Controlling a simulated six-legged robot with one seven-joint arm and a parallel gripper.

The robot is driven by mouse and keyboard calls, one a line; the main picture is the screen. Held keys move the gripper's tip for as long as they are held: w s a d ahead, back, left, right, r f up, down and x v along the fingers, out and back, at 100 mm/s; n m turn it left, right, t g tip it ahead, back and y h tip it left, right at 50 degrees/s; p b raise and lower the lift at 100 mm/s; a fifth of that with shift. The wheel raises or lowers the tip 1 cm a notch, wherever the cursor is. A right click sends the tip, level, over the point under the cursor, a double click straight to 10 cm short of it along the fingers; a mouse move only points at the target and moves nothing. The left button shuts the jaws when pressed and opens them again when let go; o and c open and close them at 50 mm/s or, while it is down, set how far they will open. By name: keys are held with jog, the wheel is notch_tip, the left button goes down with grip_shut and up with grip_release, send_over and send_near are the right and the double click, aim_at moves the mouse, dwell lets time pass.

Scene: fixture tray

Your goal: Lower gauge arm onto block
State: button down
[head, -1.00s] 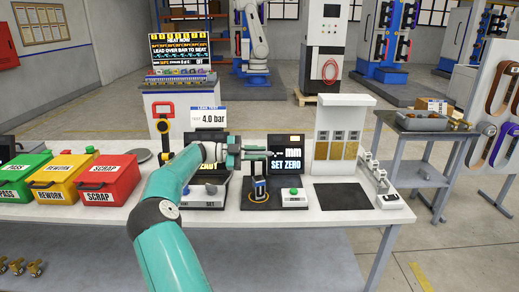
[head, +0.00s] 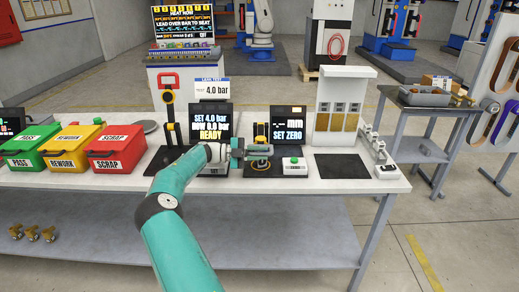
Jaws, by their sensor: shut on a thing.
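The gauge stand (head: 260,131) stands at the middle of the bench on a black base, in front of a dark screen (head: 288,127) that reads "-- mm" and "SET ZERO". My gripper (head: 266,151) reaches in from the left at the stand, low over its base. It is shut on a part of the gauge, which looks like the gauge arm, but the fingers hide most of it.
A small box with a green button (head: 294,165) stands right of the gripper. A second screen (head: 211,123), reading "READY", and a red-handled lever (head: 169,108) stand to the left. Green, yellow and red bins (head: 118,147) are farther left. A dark mat (head: 341,166) lies clear at right.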

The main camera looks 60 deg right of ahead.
jog(key=shift+f, duration=0.8)
jog(key=shift+d, duration=0.1)
jog(key=c, duration=1.5)
grip_release()
jog(key=shift+f, duration=0.1)
jog(key=shift+o, duration=0.7)
jog(key=shift+w+d+f, duration=0.1)
jog(key=shift+d, duration=0.05)
jog(key=shift+r, duration=0.3)
